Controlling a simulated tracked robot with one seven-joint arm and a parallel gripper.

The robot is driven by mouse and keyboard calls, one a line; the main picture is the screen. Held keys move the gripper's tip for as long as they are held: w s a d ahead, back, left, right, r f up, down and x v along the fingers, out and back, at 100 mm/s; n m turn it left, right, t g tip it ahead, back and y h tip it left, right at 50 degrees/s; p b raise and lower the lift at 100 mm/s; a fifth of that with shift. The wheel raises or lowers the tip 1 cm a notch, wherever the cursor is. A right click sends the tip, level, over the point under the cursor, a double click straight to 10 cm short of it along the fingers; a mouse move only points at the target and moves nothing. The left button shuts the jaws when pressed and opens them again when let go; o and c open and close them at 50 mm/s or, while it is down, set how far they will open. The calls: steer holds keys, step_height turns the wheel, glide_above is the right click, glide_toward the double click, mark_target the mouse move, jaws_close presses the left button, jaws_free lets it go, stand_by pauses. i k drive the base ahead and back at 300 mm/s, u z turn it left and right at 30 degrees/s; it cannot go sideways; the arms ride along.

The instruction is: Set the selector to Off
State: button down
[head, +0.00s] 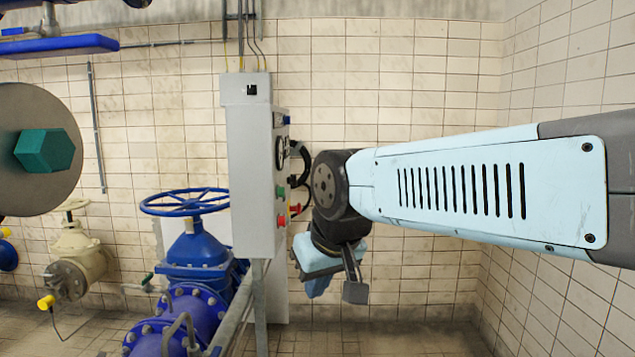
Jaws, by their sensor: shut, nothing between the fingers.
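A grey control cabinet (252,165) stands left of centre in the head view. Its front faces right and shows very edge-on. Small round controls (281,220) in red and green sit in a column on that front, below a round gauge (280,152). I cannot make out which control is the selector or which way it points. My gripper (319,288) is to the right of the cabinet's lower part, below my dark wrist joint. It points downward and looks shut and empty. It appears apart from the cabinet, though depth is hard to judge.
Blue pipework with a blue handwheel (185,202) stands left of the cabinet. A metal rail (233,310) runs below the cabinet. A tiled wall (430,75) closes the back; the floor at right looks clear.

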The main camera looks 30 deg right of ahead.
mark_target(292, 179)
steer(key=z, duration=1.15)
steer(key=i, duration=1.4)
steer(key=u, duration=2.85)
